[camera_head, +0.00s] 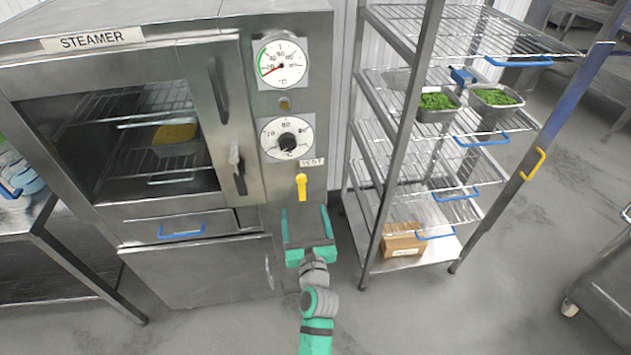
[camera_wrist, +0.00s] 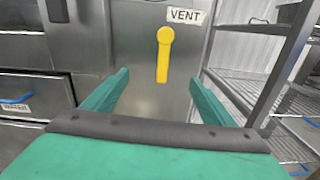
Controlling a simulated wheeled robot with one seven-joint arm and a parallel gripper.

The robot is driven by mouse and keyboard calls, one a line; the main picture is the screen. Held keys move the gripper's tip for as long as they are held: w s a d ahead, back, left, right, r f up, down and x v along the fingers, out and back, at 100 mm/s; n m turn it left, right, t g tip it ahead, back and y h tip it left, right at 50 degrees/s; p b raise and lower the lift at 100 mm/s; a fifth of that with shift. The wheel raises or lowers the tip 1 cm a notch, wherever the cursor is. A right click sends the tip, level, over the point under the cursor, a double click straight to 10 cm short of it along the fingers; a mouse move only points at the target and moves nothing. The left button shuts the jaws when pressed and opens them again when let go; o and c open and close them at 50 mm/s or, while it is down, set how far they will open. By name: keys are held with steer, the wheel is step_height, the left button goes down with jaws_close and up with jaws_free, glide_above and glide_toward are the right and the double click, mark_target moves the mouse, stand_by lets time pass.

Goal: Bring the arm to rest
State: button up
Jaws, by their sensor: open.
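My gripper (camera_head: 306,213) is open and empty in the head view, in front of the lower right part of the steamer (camera_head: 190,215). In the wrist view its two green fingers (camera_wrist: 158,88) are spread apart with nothing between them. The yellow vent handle (camera_head: 302,186) is just beyond the fingertips in the head view. In the wrist view the vent handle (camera_wrist: 164,55) hangs downward under the VENT label, apart from the fingers.
A wire rack (camera_head: 408,130) stands close on the right, with two pans of green food (camera_head: 497,97) and a cardboard box (camera_head: 403,240). The steamer door is shut, with yellow food (camera_head: 175,133) inside. Open floor (camera_head: 430,315) lies in front.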

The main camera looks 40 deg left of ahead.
stand_by(0.5)
steer(key=s+d+f+n+t+h, duration=0.1)
steer(key=s+d+f+n+h, duration=0.25)
steer(key=d, duration=0.55)
steer(key=s+d+f+n+t+h, duration=0.1)
steer(key=s+d+f+n+h, duration=0.2)
steer(key=d, duration=0.7)
steer(key=s+d+f+n+t+h, duration=0.25)
steer(key=s+d+n, duration=0.25)
steer(key=d, duration=0.4)
steer(key=s+d+r+n+h, duration=0.2)
steer(key=s+d+n, duration=0.4)
steer(key=s, duration=0.3)
steer(key=s+d+r+n+h, duration=0.2)
steer(key=s+d+r+n, duration=0.2)
steer(key=s+n, duration=0.5)
steer(key=shift+d+r+g+h, duration=0.35)
steer(key=shift+d+h, duration=0.05)
steer(key=shift+d, duration=0.7)
